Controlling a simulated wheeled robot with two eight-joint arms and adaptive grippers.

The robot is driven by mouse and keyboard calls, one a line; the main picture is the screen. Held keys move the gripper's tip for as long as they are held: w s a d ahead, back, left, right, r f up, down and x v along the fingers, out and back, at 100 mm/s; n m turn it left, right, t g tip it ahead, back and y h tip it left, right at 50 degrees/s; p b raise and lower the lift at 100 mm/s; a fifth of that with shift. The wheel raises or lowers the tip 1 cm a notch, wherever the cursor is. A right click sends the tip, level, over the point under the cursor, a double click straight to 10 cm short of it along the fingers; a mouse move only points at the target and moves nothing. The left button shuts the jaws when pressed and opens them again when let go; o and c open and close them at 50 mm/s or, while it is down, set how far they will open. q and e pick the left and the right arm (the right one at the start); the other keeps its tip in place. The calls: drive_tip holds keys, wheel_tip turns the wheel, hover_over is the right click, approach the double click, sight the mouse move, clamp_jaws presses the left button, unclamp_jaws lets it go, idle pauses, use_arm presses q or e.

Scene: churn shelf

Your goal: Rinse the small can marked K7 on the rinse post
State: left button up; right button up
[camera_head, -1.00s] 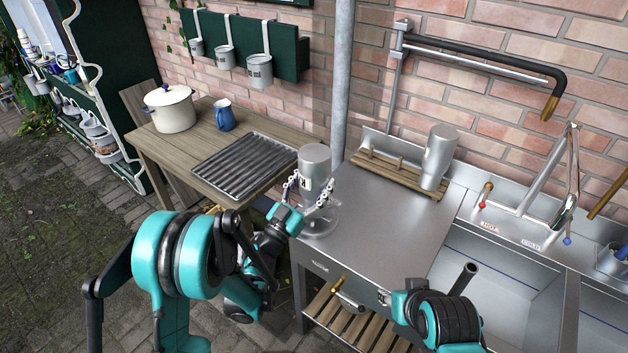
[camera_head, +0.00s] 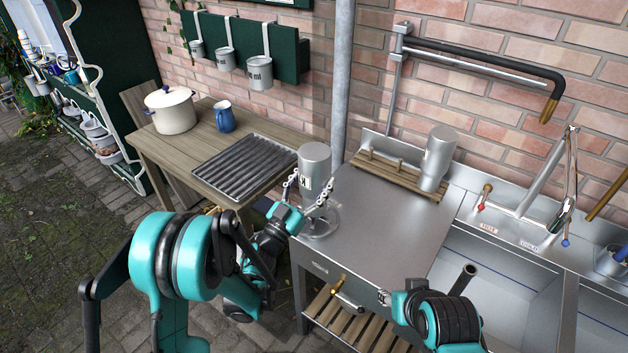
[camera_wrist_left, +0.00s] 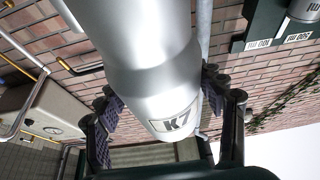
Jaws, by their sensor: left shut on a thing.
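The small can marked K7 (camera_head: 314,166) is a silver metal can, held upside down or nearly so at the left side of the steel counter.
Another silver can (camera_head: 438,158) stands on a wooden rack (camera_head: 392,176) at the back. A wooden table (camera_head: 163,148) with a ribbed tray (camera_head: 246,167), a cream pot (camera_head: 170,110) and a blue jug (camera_head: 224,116) is to the left. The counter's middle (camera_head: 382,228) is clear.

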sight(314, 161)
use_arm(q)
drive_tip(key=shift+r+p, duration=1.8)
drive_tip(key=shift+r, duration=1.2)
